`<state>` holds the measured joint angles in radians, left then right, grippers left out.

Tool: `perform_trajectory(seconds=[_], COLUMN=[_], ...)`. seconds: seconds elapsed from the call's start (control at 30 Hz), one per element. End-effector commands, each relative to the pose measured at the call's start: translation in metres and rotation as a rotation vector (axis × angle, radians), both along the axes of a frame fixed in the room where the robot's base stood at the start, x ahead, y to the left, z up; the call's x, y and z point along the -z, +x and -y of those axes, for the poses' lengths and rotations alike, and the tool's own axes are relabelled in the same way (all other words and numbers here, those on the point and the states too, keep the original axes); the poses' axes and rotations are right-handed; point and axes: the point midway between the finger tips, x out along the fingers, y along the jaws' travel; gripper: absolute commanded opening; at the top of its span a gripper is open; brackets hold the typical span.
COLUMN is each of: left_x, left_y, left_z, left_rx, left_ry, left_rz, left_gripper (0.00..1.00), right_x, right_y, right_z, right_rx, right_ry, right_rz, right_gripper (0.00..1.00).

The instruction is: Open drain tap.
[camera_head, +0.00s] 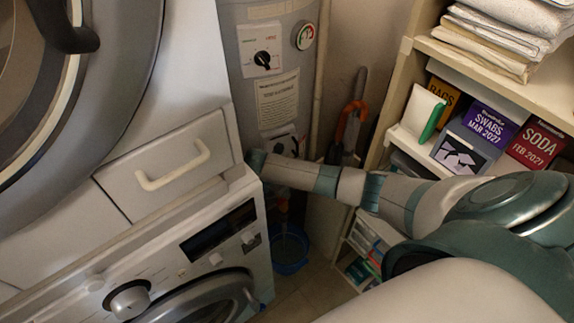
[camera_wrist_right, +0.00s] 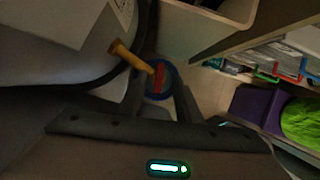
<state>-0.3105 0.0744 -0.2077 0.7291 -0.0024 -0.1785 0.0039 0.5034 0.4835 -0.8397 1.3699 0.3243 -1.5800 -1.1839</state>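The drain tap shows in the right wrist view as a brass-coloured pipe (camera_wrist_right: 130,55) with a red part (camera_wrist_right: 160,76) at its end, low beside the tank. A blue bucket (camera_wrist_right: 153,94) is below it; the bucket also shows in the head view (camera_head: 289,250). My right gripper (camera_wrist_right: 161,98) has its two dark fingers apart, with the red part and bucket seen between them. Contact with the tap cannot be made out. In the head view my right arm reaches across to the tank (camera_head: 268,85), and its gripper is hidden there. My left gripper is in neither view.
A washing machine (camera_head: 215,250) and a drawer (camera_head: 168,172) stand left of the tank, close to my arm's end. Shelves with labelled boxes (camera_head: 478,127) and towels (camera_head: 490,40) stand at the right. An orange-handled tool (camera_head: 350,120) stands behind my arm. Floor shows around the bucket.

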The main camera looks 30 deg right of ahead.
Motion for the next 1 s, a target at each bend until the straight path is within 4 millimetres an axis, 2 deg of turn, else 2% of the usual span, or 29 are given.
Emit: perform_trajectory(seconds=[0.17, 0.6, 1.0], left_x=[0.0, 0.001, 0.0], left_y=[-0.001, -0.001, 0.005], left_z=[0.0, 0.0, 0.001], left_rx=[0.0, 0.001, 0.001], left_ry=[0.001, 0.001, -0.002], left_rz=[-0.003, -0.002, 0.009], left_gripper=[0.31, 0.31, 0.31], right_x=[0.011, 0.059, 0.068], right_y=[0.0, 0.005, 0.006], right_z=[0.005, 0.023, 0.027], right_rx=[0.002, 0.002, 0.0], right_ry=[0.0, 0.0, 0.0], right_rz=[-0.001, -0.001, 0.0], right_gripper=[0.31, 0.31, 0.31])
